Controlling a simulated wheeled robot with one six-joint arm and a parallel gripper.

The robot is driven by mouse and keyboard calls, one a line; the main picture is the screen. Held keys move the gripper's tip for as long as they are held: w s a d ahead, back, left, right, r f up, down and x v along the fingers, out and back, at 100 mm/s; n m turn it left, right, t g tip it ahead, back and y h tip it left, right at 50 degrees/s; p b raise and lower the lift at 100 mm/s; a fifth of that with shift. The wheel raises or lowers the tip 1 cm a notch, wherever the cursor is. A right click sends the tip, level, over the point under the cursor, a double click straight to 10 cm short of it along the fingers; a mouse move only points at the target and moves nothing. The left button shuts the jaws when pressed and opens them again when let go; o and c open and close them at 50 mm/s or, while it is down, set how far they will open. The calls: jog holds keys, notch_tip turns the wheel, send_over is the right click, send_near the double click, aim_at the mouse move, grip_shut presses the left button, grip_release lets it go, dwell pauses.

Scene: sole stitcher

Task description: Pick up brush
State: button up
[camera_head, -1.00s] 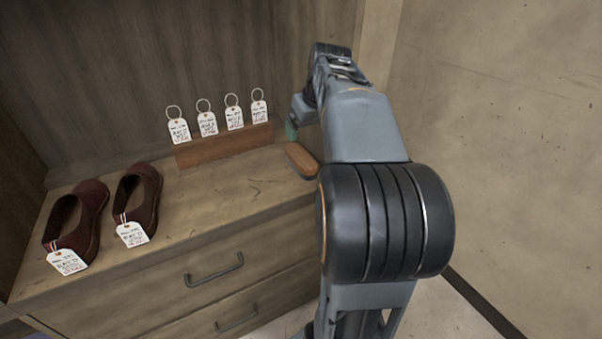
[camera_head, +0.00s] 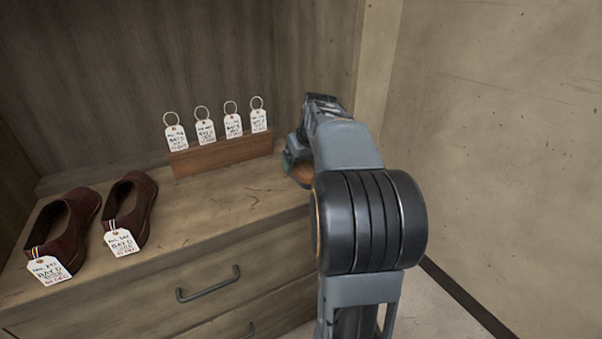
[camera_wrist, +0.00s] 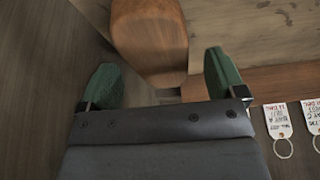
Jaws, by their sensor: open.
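The brush (camera_wrist: 150,35) has a brown wooden back with a paler layer beneath. In the wrist view it lies ahead of my gripper (camera_wrist: 164,80), its near end reaching between the lines of the two green fingertips. The fingers are apart with a gap on both sides of the brush, and nothing is held. In the head view the brush (camera_head: 303,175) lies on the cabinet top at the right end, mostly hidden by my gripper (camera_head: 293,162) and arm, which are low over it.
A wooden tag rack (camera_head: 222,154) with several white tags stands just left of my gripper. Dark red shoes (camera_head: 66,228) with tags sit farther left on the cabinet top (camera_head: 215,205). A wall rises close behind and at the right. The cabinet top between shoes and rack is clear.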

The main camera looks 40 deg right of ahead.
aim_at(302, 164)
jog(key=b+x, duration=0.1)
jog(key=x, duration=0.2)
jog(key=shift+f, duration=0.1)
jog(key=c, duration=1)
jog(key=shift+c, duration=0.3)
jog(key=shift+r, duration=0.25)
